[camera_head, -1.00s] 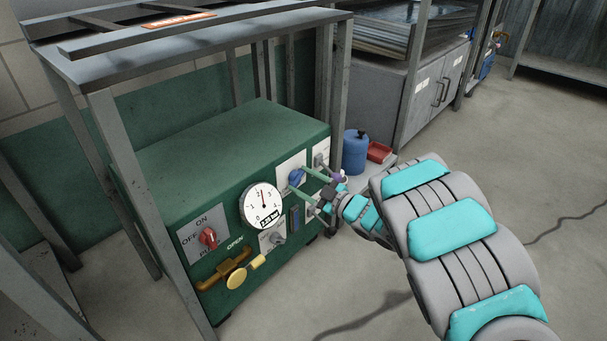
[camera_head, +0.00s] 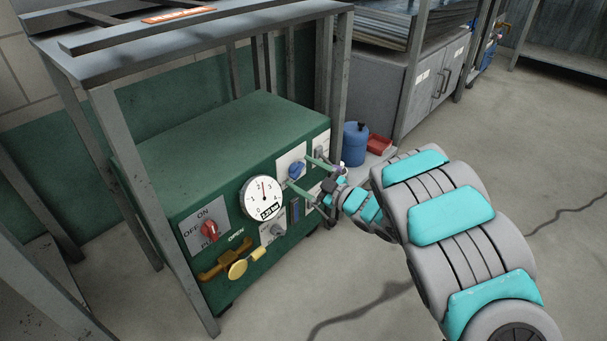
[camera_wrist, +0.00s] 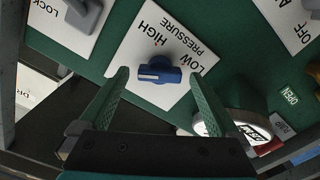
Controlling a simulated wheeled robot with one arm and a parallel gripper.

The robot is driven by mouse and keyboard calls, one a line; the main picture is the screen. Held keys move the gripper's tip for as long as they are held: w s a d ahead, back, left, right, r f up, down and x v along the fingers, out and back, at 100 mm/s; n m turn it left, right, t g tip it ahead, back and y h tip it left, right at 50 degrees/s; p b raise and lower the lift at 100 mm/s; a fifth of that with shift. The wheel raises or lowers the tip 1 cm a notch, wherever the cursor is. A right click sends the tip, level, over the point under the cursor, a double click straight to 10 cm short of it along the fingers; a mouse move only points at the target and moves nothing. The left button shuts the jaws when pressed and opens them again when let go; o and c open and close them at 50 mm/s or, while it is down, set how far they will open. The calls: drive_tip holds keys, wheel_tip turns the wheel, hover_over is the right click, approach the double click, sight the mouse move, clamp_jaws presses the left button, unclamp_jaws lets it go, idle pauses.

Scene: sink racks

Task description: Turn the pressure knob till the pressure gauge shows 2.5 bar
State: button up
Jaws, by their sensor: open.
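The pressure knob is blue with a pale mark and sits on a white plate lettered HIGH, LOW and PRESSURE; it shows in the wrist view (camera_wrist: 158,71) and the head view (camera_head: 297,170). My gripper (camera_wrist: 158,76) is open, its two green fingers on either side of the knob with gaps showing. I cannot tell how deep the tips reach. The round white pressure gauge (camera_head: 262,198) is left of the knob on the green panel. Its needle points nearly straight up, and its small readout looks like about 2.2 bar. The gauge is partly hidden behind a finger in the wrist view.
A red switch (camera_head: 209,231), a yellow valve handle (camera_head: 238,268) and a grey knob (camera_head: 277,230) are on the same panel. A metal rack (camera_head: 135,180) frames the green box. A blue can (camera_head: 355,143) and red tray (camera_head: 379,145) stand behind.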

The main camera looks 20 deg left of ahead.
drive_tip(key=v, duration=0.7)
drive_tip(key=shift+d, duration=0.3)
